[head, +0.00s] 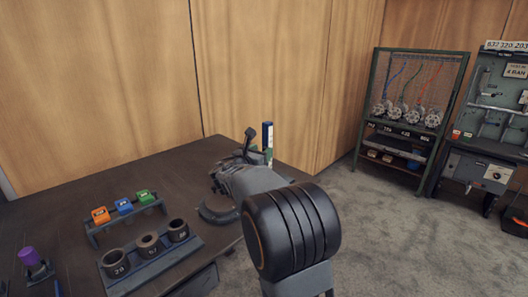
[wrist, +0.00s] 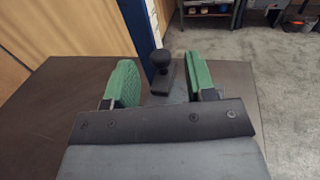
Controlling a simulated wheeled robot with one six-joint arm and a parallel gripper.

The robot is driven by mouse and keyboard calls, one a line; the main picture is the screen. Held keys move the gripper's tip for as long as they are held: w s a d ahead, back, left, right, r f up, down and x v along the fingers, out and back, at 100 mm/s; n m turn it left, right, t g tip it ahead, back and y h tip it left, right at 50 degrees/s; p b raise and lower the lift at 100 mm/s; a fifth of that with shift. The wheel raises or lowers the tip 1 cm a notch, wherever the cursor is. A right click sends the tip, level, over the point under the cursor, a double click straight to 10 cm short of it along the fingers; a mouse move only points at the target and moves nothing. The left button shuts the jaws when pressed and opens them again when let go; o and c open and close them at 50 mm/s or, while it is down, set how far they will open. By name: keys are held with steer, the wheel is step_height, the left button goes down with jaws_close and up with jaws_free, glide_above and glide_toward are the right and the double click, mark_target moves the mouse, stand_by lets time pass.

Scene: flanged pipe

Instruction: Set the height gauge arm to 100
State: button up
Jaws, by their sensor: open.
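The height gauge shows in the head view as a blue post (head: 267,136) at the table's far right corner. In the wrist view its blue and white scale post (wrist: 141,28) rises at top centre, left of a black round knob (wrist: 159,60) on a dark block. I take the knob and block to be part of the gauge arm. My gripper (wrist: 158,74) is open, with one green finger on each side of the knob and a gap to both. The knob appears untouched. The scale reading is too small to tell, and my arm hides the gauge's lower part in the head view.
On the dark table (head: 165,166) stand a rack with orange, blue and green blocks (head: 124,206) and a tray of dark rings (head: 148,244). A purple-topped piece (head: 30,259) is at left. A wood wall is behind; a shelf rack (head: 408,112) stands across the carpet.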

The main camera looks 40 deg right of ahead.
steer(key=shift+x, duration=1.05)
jaws_close()
